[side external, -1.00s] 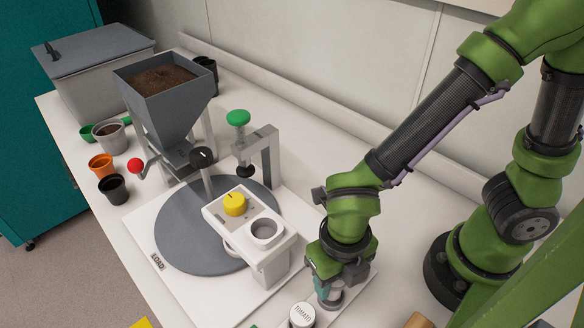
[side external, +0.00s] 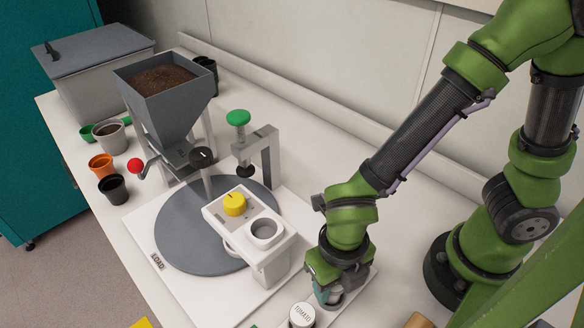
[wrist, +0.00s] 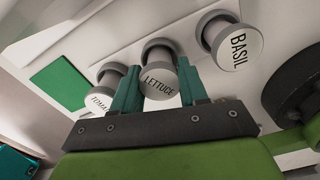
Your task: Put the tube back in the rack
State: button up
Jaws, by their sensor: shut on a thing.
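My gripper (wrist: 160,88) is shut on the lettuce tube (wrist: 159,77), whose grey-white cap lettered LETTUCE sits between the two teal fingers in the wrist view. The tomato tube (wrist: 105,98) stands to its left and the basil tube (wrist: 236,50) to its right, apart from it. In the side view my gripper (side external: 328,294) is low over the counter, just right of the tomato tube (side external: 302,315). The gripper hides most of the held tube there.
A white machine with a grey turntable (side external: 185,238), a yellow knob (side external: 234,204) and a round cup (side external: 265,232) stands left of my gripper. A soil hopper (side external: 165,100) and several pots are farther back. Bare counter lies behind my gripper, towards the wall.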

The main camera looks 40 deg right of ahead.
jog(key=shift+f, duration=0.15)
jog(key=o, duration=1.2)
jog(key=shift+r, duration=4.25)
